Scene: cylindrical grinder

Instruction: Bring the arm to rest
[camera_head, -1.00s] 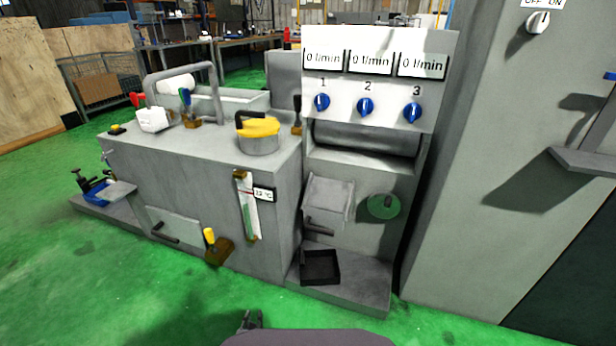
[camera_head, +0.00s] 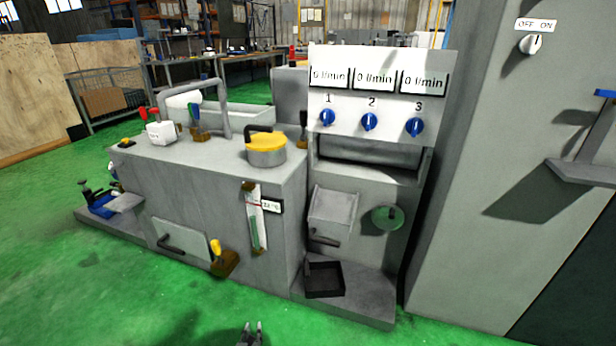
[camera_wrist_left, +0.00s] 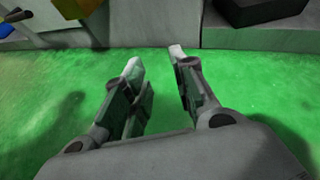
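My left gripper (camera_head: 251,328) shows at the bottom edge of the head view, in front of the grinder (camera_head: 200,185) and over the green floor. In the left wrist view the left gripper (camera_wrist_left: 155,60) has its two fingers apart, with only green floor between them. It is empty and touches nothing that I can see. Most of my left arm is out of the head view. My right gripper is not in view.
A black tray (camera_head: 324,292) sits on the grinder's low front ledge. Above are the panel with three blue knobs (camera_head: 369,122) and a green handwheel (camera_head: 387,217). A grey cabinet (camera_head: 495,130) stands at right. The green floor (camera_head: 130,300) at front left is clear.

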